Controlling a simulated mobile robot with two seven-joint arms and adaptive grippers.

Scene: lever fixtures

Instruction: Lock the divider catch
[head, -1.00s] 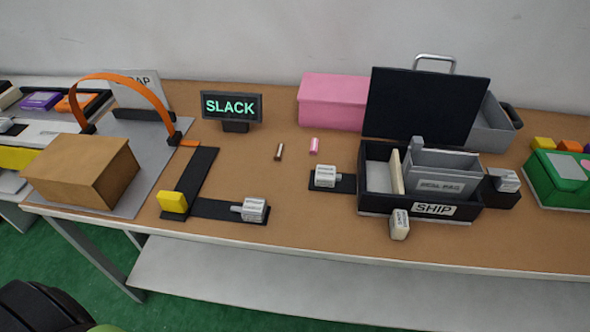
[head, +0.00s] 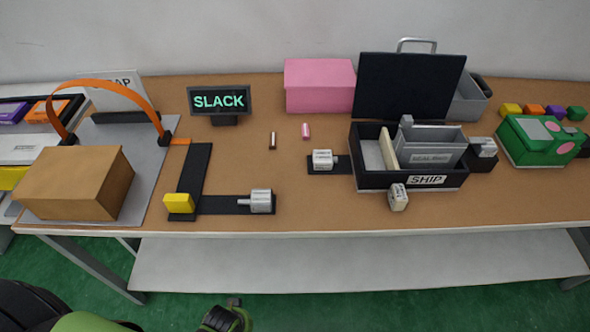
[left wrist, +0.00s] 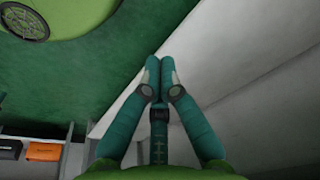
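The black box marked SHIP (head: 362,180) stands open on the table at the right, its dark lid (head: 403,85) raised behind it. A cream upright divider (head: 388,150) stands inside, left of a grey container (head: 431,155). Small grey labelled blocks sit around the box: one at its left (head: 322,159), one at its front (head: 398,197), one at its right (head: 483,148). Their labels are too small to read, so I cannot tell which is the divider catch. In the left wrist view my left gripper (left wrist: 160,62) has its fingertips together, empty, away from the box. My right gripper is not in view.
A black L-shaped track (head: 193,165) carries a yellow block (head: 179,203) and a grey block (head: 261,201). A SLACK sign (head: 219,101), pink box (head: 319,86) and green case (head: 540,140) stand around. The front-centre tabletop is clear.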

